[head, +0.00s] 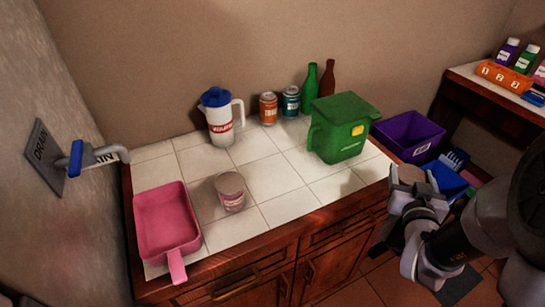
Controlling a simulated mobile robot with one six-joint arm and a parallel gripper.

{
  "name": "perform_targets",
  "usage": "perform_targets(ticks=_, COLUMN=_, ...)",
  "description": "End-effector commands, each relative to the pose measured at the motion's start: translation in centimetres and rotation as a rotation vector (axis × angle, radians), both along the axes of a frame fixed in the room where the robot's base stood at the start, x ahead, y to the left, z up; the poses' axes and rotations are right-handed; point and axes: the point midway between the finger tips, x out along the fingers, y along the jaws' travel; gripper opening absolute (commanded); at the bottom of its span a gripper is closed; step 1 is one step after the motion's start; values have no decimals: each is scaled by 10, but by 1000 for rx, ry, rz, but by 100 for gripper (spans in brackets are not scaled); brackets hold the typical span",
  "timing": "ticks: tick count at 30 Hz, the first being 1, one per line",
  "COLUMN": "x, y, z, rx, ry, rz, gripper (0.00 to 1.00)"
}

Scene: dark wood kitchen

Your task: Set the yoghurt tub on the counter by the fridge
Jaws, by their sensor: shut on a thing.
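A small tub (231,192) with a greyish top and a pinkish, labelled side stands upright on the white tiled counter (285,206). It looks like a yoghurt tub, but its label is too small to read. My gripper (404,180) is at the right, by the counter's right front corner and well apart from this tub. It is shut on a pale thing (411,173) that I cannot identify, as the gripper hides much of it. I see no fridge in this view.
A pink dustpan (164,222) lies left of the tub. A jug (220,122), cans (268,108), bottles (311,90) and a green container (340,130) stand behind. A purple bin (408,136) is to the right. The counter's front middle is clear. A drain lever (92,157) projects at left.

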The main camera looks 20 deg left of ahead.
Motion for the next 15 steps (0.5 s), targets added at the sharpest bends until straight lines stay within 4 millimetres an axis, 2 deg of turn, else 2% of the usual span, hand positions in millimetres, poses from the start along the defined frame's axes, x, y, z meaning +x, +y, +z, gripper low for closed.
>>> perform_targets(ticks=8, x=-15, y=54, z=3, rx=1, ry=5, rz=191, gripper=19)
perform_targets(ticks=11, x=-27, y=82, z=3, rx=1, ry=6, rz=293, gripper=19)
perform_targets(ticks=15, x=-56, y=128, z=5, rx=2, ry=8, rz=471, gripper=19)
